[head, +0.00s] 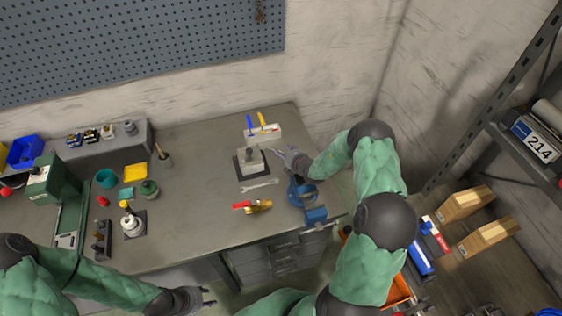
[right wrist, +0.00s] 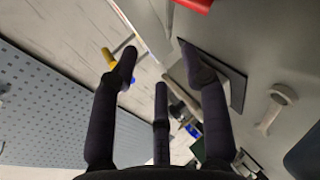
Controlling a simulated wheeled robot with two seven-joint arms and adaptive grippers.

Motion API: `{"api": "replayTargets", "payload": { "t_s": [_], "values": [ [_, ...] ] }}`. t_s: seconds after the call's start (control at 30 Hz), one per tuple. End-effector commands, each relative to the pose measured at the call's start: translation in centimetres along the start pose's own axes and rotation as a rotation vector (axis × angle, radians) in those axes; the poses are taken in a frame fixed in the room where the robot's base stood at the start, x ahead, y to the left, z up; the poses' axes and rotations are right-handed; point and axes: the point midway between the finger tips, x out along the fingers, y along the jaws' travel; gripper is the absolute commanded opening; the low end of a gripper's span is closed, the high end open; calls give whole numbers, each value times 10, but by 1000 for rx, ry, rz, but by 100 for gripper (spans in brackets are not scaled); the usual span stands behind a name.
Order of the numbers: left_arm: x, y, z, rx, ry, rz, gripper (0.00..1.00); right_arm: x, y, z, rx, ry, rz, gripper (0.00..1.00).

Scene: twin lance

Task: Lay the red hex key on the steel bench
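I cannot make out the red hex key in the head view. A red rounded piece (right wrist: 195,4) is cut off by the top edge of the right wrist view; it may be the key's handle. The pale holder block (head: 265,136) carries a blue handle and a yellow handle; the yellow handle also shows in the right wrist view (right wrist: 109,58). The steel bench (head: 195,200) spans the middle. My right gripper (head: 281,154) is open and empty above the bench, right of the holder. My left gripper (head: 207,298) looks open and empty, in front of the bench.
A grey block stands on a dark plate (head: 240,173), with a wrench (head: 259,186) before it. A brass piece with a red handle (head: 258,206) lies near the front. A blue vise (head: 316,214) is at the right corner. Bare bench lies left of the wrench.

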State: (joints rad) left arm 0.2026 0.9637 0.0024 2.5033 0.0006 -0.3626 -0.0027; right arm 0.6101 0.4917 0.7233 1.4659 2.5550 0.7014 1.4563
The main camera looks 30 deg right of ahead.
Motion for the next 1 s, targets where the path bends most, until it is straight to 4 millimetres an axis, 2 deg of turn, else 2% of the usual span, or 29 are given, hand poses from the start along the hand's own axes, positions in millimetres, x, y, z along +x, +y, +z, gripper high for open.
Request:
{"api": "replayTargets", "payload": {
  "t_s": [0.17,0.8,1.0],
  "values": [
    [-7,3,0,0,0,0,40,-9,2,1,0,-1,-1,46],
    [-49,18,2,0,0,0,40,-74,2,1,0,-1,-1,46],
    [-52,18,2,0,0,0,40,-81,0,0,1,0,-1,46]
  ]
}}
